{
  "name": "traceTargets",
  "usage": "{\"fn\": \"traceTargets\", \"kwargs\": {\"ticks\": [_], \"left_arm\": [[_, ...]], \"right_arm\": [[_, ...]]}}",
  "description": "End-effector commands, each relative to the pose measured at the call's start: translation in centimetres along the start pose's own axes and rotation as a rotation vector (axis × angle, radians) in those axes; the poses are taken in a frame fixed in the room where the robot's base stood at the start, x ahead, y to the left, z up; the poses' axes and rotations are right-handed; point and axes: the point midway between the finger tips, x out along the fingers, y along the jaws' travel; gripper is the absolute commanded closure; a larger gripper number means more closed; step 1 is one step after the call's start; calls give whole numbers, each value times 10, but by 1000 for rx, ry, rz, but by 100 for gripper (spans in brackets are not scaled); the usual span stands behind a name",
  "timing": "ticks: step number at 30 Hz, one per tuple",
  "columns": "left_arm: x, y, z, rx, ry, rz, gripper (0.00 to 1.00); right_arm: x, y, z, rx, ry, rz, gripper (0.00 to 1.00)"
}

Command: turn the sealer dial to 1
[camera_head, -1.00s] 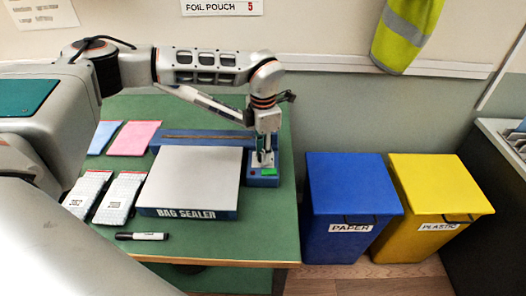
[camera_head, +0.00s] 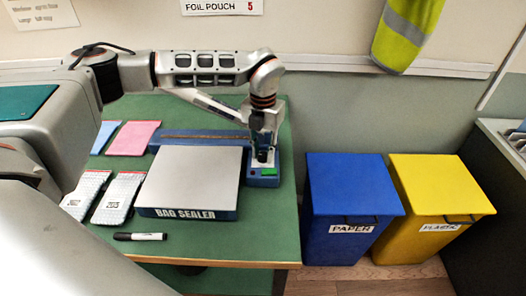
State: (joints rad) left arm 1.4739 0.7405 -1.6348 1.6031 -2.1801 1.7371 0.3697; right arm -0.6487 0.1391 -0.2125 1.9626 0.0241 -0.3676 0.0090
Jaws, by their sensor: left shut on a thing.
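The bag sealer (camera_head: 190,180) sits on the green table, with a grey top, a blue front lettered "BAG SEALER" and a long bar at its back. Its blue control end (camera_head: 262,181) with a green patch is at the right. My left gripper (camera_head: 262,156) points down over this control end and is shut on the sealer dial. The dial is hidden by the fingers, and its setting cannot be read. My right gripper is not in view.
Blue and pink pouches (camera_head: 134,138) and two pale packs (camera_head: 119,198) lie left of the sealer. A black-and-white marker (camera_head: 140,237) lies near the front edge of the green table (camera_head: 215,242). Blue (camera_head: 349,190) and yellow (camera_head: 440,190) bins stand to the right.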

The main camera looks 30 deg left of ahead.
Motion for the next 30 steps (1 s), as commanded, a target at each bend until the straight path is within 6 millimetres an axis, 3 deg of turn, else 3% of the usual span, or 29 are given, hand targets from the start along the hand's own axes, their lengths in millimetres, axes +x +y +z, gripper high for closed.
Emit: {"fn": "traceTargets", "kwargs": {"ticks": [18, 19, 20, 30], "left_arm": [[-1, 0, 1, -41, -3, -1, 98], [-1, 0, 1, -41, -3, -1, 69], [-1, 0, 1, -41, -3, -1, 61], [-1, 0, 0, -39, -1, 0, 60]], "right_arm": [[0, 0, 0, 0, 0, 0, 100], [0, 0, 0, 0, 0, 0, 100], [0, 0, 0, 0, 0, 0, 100], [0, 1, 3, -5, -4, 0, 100]]}}
